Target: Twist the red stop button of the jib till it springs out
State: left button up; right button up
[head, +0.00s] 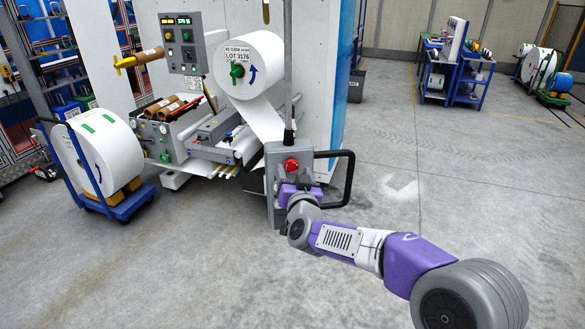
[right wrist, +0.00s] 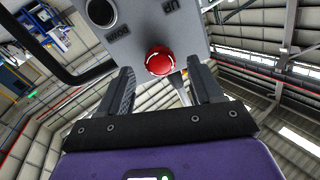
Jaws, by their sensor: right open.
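The red stop button (head: 291,165) is on the grey jib control box (head: 274,158), which hangs from a vertical pole and has a black loop handle (head: 347,178) on its right. In the right wrist view the red button (right wrist: 160,61) shows beyond and between the fingers, near the box's edge beside the marks UP and DOWN. My right gripper (right wrist: 158,88) is open, with no contact on the button visible. In the head view my right gripper (head: 290,190) is just below the button, its fingertips partly hidden by my wrist. My left gripper is not in view.
Behind the box stands a machine with a white roll (head: 250,65) and a control panel (head: 183,42). A large white reel (head: 100,150) sits on a blue cart at left. Blue workbenches (head: 455,75) stand far right.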

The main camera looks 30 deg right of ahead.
jog(key=shift+x, duration=1.2)
jog(key=c, duration=1.1)
jog(key=shift+o, duration=0.2)
jog(key=shift+s+f+m+b, duration=0.1)
jog(key=shift+m+b, duration=1.3)
jog(key=shift+b, duration=0.1)
jog(key=m+b, duration=0.1)
jog(key=m, duration=0.1)
jog(key=shift+m+b, duration=0.3)
jog(key=shift+b, duration=0.1)
jog(key=shift+s+r+m+b, duration=0.1)
jog(key=shift+r+m+b, duration=0.15)
jog(key=shift+m, duration=0.25)
jog(key=shift+r, duration=0.1)
